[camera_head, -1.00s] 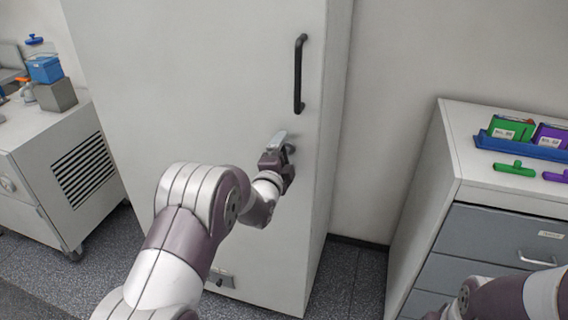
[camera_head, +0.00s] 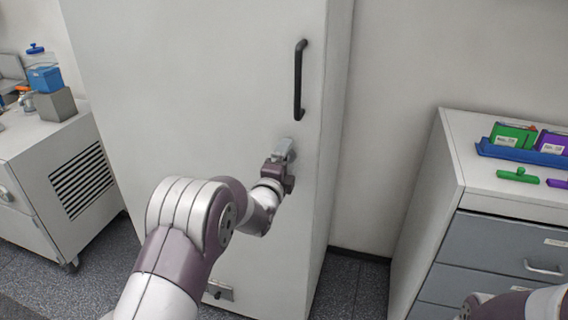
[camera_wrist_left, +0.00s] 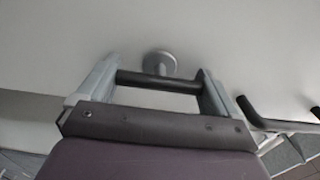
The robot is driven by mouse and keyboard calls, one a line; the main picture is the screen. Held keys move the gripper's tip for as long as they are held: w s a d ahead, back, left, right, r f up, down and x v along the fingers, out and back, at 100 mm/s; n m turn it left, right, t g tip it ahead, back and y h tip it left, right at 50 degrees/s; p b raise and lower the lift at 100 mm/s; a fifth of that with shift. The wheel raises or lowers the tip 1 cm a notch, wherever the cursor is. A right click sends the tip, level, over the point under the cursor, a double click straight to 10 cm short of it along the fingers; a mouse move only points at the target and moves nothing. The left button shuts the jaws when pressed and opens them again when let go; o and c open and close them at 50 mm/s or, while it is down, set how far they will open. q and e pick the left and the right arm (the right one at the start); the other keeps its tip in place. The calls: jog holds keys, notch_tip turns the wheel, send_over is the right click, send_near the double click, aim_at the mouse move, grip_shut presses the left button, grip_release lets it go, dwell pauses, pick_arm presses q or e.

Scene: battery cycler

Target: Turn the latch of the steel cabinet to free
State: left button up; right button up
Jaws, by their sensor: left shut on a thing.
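The tall white steel cabinet (camera_head: 215,90) fills the middle of the head view, with a black vertical handle (camera_head: 299,80) on its door. My left gripper (camera_head: 284,150) is at the door below that handle and hides most of the latch in the head view. In the left wrist view, the latch is a dark bar (camera_wrist_left: 158,82) in front of a round grey mount (camera_wrist_left: 160,63) on the door. The bar spans between the two grey fingers of my left gripper (camera_wrist_left: 155,88), which is shut on it. My right arm shows at the lower right, with its gripper out of view.
A grey drawer unit (camera_head: 500,240) stands on the right, with a blue tray (camera_head: 520,153) and a green tool (camera_head: 517,175) on top. A vented white cabinet (camera_head: 35,165) stands on the left. Some floor is clear between the cabinet and the drawers.

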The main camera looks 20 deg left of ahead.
pick_arm(q)
jog(key=o, duration=0.7)
jog(key=s+b, duration=0.1)
jog(key=s, duration=1.1)
jog(key=shift+s+a, duration=0.2)
jog(key=shift+s, duration=0.15)
jog(key=s+f+n+g+p, duration=0.3)
jog(key=s+f+n+g, duration=0.7)
jog(key=n, duration=0.2)
jog(key=s+d+r+n+g+p, duration=0.1)
jog(key=s+r+n+g+p, duration=0.5)
jog(key=s, duration=0.6)
jog(key=shift+s+d+r+g+y+p, duration=0.35)
jog(key=shift+r+p, duration=0.5)
jog(key=shift+p, duration=0.4)
